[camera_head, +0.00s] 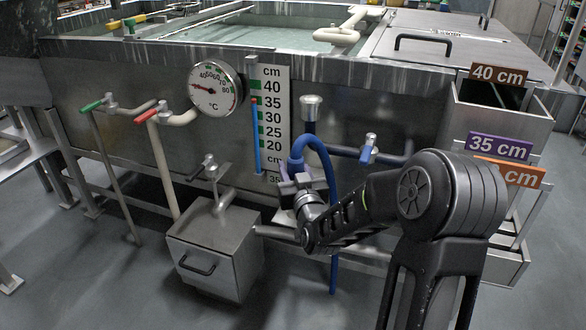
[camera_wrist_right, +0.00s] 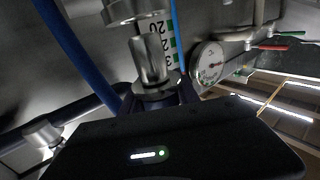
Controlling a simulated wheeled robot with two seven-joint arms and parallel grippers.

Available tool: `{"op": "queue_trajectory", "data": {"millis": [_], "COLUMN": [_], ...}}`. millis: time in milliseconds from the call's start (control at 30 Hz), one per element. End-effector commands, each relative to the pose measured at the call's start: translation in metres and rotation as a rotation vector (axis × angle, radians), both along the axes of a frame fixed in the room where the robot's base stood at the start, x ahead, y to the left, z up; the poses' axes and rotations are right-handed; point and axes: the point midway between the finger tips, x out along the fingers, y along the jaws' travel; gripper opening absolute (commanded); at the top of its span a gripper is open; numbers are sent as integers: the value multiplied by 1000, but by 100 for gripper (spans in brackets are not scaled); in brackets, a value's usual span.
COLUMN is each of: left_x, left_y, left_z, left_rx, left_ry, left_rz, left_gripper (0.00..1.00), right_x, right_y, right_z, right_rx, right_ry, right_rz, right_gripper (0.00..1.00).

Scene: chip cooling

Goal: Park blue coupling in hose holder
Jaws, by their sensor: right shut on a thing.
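The blue hose (camera_head: 322,153) arches up beside the tank front and hangs down behind my right arm. It also shows at the left in the right wrist view (camera_wrist_right: 78,45). My right gripper (camera_head: 302,184) is at the hose's near end, shut on the blue coupling, which my gripper and arm largely hide in the head view. In the right wrist view, the coupling's metal end (camera_wrist_right: 150,60) with a round flange projects from the jaws. Another metal cylinder (camera_wrist_right: 132,10) is just beyond it, cut off by the frame edge. I cannot tell whether it is the hose holder, or whether they touch. My left gripper is out of view.
The tank front carries a dial gauge (camera_head: 216,88), a centimetre scale (camera_head: 271,115), a capped pipe (camera_head: 311,108) and a blue-handled valve (camera_head: 368,148). A metal box (camera_head: 215,250) stands low at the left. Labelled trays (camera_head: 500,125) stand at the right.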

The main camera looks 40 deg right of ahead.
Motion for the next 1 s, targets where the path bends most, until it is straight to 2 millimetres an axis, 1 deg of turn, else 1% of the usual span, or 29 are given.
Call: {"op": "queue_trajectory", "data": {"millis": [167, 500, 1000], "left_x": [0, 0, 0], "left_y": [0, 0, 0], "left_z": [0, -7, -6], "left_rx": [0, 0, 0], "left_ry": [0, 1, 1], "left_rz": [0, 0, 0], "left_gripper": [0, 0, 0], "right_x": [0, 0, 0], "right_y": [0, 0, 0], "right_z": [1, 0, 1], "right_rx": [-1, -1, -1], "right_ry": [-2, -2, -2], "right_rz": [0, 0, 0], "right_gripper": [0, 0, 0]}}
